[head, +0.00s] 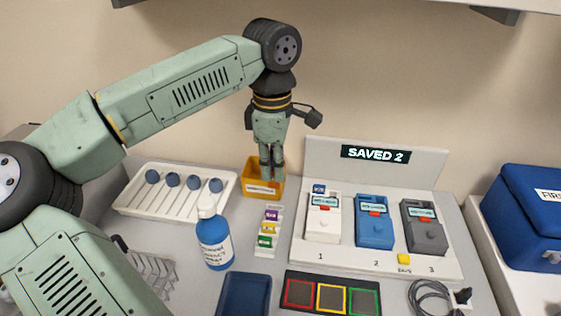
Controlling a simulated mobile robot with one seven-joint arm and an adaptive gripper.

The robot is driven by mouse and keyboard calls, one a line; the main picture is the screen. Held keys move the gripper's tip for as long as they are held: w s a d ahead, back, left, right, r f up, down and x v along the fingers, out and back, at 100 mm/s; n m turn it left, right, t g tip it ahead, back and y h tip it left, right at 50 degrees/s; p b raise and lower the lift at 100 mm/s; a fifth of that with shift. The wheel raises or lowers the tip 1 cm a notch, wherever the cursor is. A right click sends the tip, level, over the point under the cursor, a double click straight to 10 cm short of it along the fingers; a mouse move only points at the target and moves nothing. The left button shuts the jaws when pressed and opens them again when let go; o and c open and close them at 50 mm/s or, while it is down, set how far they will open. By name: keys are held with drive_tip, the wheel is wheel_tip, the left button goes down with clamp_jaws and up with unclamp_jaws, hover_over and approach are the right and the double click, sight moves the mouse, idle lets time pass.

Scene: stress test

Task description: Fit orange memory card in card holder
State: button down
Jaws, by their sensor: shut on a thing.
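My gripper (271,177) points straight down with its fingertips at the yellow-orange bin (263,190) near the back wall. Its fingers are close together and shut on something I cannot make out. I cannot see an orange memory card clearly anywhere.
A panel reading SAVED 2 (375,154) backs white, blue and grey devices (375,230) on the right. A blue tray (244,296), coloured-square mat (331,292) and coiled cable (432,298) lie in front.

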sight(274, 186)
drive_tip(key=shift+f+b, duration=1.75)
drive_tip(key=shift+f, duration=1)
drive_tip(key=shift+f+b, duration=1)
drive_tip(key=shift+f, duration=0.1)
drive_tip(key=c, duration=2)
unclamp_jaws()
drive_tip(key=shift+r, duration=0.25)
drive_tip(key=shift+r+p, duration=1.3)
drive_tip(key=shift+r, duration=0.5)
drive_tip(key=shift+o, duration=0.5)
drive_tip(key=o, duration=0.5)
drive_tip(key=shift+c, duration=0.2)
